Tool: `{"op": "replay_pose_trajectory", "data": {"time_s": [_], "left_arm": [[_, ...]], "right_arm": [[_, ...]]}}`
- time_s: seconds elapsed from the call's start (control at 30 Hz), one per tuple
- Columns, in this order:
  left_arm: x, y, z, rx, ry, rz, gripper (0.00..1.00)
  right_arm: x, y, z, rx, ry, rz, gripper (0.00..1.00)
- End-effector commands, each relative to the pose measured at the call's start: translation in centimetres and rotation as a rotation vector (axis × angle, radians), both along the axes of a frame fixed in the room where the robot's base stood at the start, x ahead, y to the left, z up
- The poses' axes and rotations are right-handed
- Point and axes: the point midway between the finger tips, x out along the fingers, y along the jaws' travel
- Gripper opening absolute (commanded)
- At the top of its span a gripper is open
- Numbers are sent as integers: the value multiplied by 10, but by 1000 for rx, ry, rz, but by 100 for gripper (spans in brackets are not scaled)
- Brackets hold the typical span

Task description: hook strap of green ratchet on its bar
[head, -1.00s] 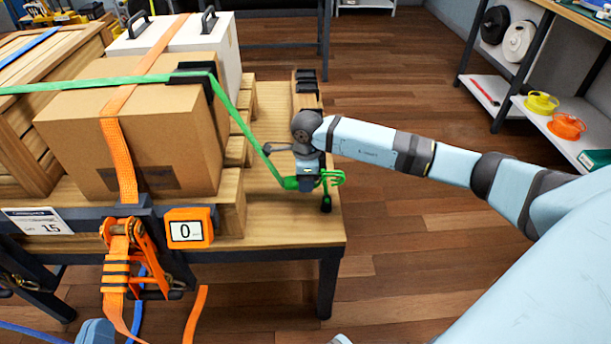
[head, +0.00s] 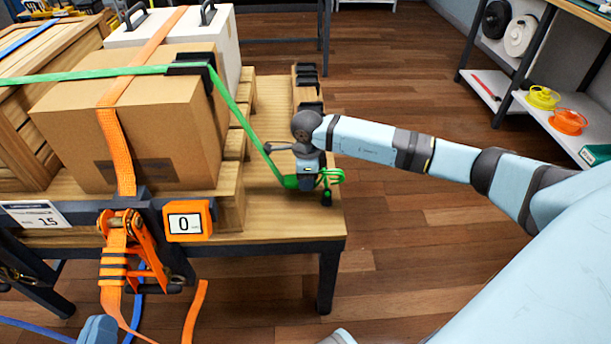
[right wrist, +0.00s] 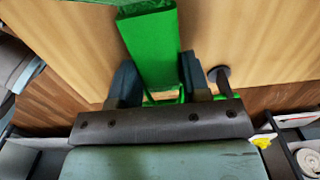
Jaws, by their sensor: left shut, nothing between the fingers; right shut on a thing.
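The green strap (head: 243,117) comes in from the left, runs over the cardboard box and slants down to my right gripper (head: 308,184). The right gripper is shut on the strap, low over the right end of the table. A green loop or hook-like end (head: 332,176) sticks out to its right. In the right wrist view the strap (right wrist: 150,48) passes between the fingers (right wrist: 158,85). Blue-grey fingertips of my left gripper (head: 97,330) show at the bottom left, shut and empty. I cannot make out the green ratchet; the dark front rail (head: 285,246) shows along the table.
The cardboard box (head: 150,115) stands on a pallet. A black corner piece (head: 195,65) sits under the strap. The floor right of the table is clear.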

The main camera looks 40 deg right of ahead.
Motion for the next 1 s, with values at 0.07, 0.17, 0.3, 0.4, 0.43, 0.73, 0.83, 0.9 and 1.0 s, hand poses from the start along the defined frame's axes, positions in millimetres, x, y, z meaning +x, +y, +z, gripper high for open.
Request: {"op": "replay_pose_trajectory", "data": {"time_s": [0.07, 0.17, 0.3, 0.4, 0.43, 0.73, 0.83, 0.9, 1.0], "left_arm": [[0, 0, -1, -2, 0, 1, 0], [0, 0, -1, -4, 1, 1, 0], [0, -1, -1, -5, 1, 2, 0], [0, -1, -1, -4, 1, 2, 0], [0, -1, -1, -4, 1, 2, 0], [0, 0, -4, -2, 2, 2, 0], [0, 0, -5, -1, 2, 1, 0], [1, 0, -5, 1, 1, 1, 0], [1, 0, -6, 1, 0, 0, 0]], "right_arm": [[0, 0, -2, 0, 0, 0, 16], [0, 0, -2, 0, 0, 0, 16], [0, 0, -2, 0, 0, 0, 16], [0, 0, -2, 0, 0, 0, 16], [1, 1, -2, 0, 0, 0, 16], [6, 10, -4, 1, -1, 2, 16], [8, 13, -4, 0, -1, 1, 16], [10, 15, -4, -1, -1, 1, 16], [12, 19, -5, 0, 0, 0, 16]]}}
